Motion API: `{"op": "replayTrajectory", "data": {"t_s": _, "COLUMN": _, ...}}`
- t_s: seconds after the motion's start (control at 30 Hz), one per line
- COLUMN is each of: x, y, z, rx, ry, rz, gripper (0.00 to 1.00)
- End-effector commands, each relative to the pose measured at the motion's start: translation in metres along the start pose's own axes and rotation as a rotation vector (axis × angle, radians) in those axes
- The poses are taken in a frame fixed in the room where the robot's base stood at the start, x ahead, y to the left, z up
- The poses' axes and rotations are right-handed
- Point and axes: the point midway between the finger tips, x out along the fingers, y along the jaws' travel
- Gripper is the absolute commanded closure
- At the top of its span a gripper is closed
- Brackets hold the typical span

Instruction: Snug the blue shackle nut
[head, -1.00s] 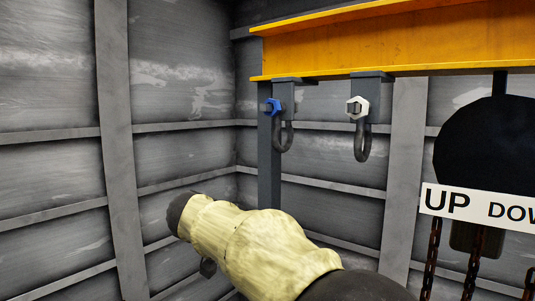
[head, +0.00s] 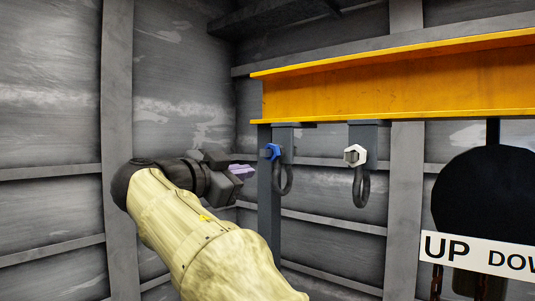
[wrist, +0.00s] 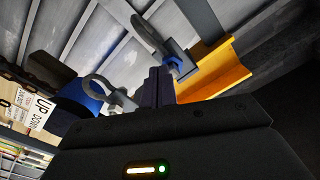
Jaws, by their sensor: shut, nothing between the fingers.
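The blue shackle nut (head: 271,152) sits on the bolt of the left dark shackle (head: 283,180), which hangs from a bracket under the orange beam. My gripper (head: 246,169) is shut and empty, to the left of the blue nut and slightly lower in the head view. A gap shows between its fingertips and the nut. In the wrist view the shut fingers (wrist: 160,84) point toward a shackle and a small blue part (wrist: 174,64) by the orange beam. The fingers partly cover that area.
A white nut (head: 355,155) sits on a second shackle (head: 361,188) to the right. The orange beam (head: 390,90) runs above both. A black round hoist body (head: 480,195) with an UP/DOWN sign (head: 480,253) and chains hangs at right. Grey panelled walls stand behind.

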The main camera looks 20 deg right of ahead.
Motion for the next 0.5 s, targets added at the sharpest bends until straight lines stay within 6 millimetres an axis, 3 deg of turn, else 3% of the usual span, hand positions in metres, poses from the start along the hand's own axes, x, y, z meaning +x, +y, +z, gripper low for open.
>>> {"op": "replayTrajectory", "data": {"t_s": 0.5, "x": 0.048, "y": 0.003, "z": 0.003, "rx": 0.001, "ry": 0.001, "rz": 0.004, "gripper": 1.00}}
